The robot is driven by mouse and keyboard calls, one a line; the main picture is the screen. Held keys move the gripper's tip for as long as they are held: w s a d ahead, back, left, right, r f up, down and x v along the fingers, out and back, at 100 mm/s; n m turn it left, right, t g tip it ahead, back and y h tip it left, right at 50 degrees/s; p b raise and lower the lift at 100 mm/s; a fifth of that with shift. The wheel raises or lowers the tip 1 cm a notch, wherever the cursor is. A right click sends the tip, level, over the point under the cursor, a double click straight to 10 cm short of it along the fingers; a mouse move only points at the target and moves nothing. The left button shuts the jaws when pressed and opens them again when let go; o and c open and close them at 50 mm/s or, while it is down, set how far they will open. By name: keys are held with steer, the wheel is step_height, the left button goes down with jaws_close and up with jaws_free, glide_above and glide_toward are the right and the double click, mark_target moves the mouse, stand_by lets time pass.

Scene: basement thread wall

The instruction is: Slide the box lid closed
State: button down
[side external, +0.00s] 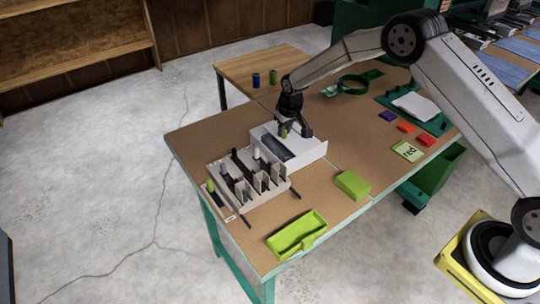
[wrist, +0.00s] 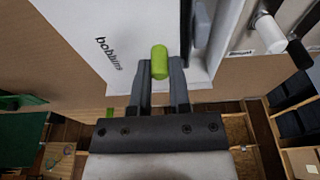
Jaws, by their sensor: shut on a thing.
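The white box (side external: 307,151) stands on the brown table, beside the slotted rack. Its white lid (wrist: 110,30), marked "bobbins" in the wrist view, covers only part of it; a dark opening (side external: 276,149) shows on the rack side. A small green knob (wrist: 159,62) stands up from the lid. My gripper (wrist: 160,75) is over the box with its two fingers on either side of the knob, shut on it. In the side view my gripper (side external: 292,131) hides part of the lid.
The slotted rack (side external: 246,178) with several upright pieces stands close to the box. A green block (side external: 352,184) and a green tray (side external: 297,235) lie toward the front. Red and purple pieces (side external: 407,127) lie at the right.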

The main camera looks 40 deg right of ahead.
steer(key=shift+a, duration=2.6)
steer(key=c, duration=0.6)
jaws_free()
steer(key=shift+o, duration=0.2)
steer(key=shift+r, duration=0.1)
steer(key=shift+r, duration=2.9)
steer(key=shift+r, duration=0.1)
steer(key=shift+r, duration=1.9)
steer(key=shift+s, duration=0.15)
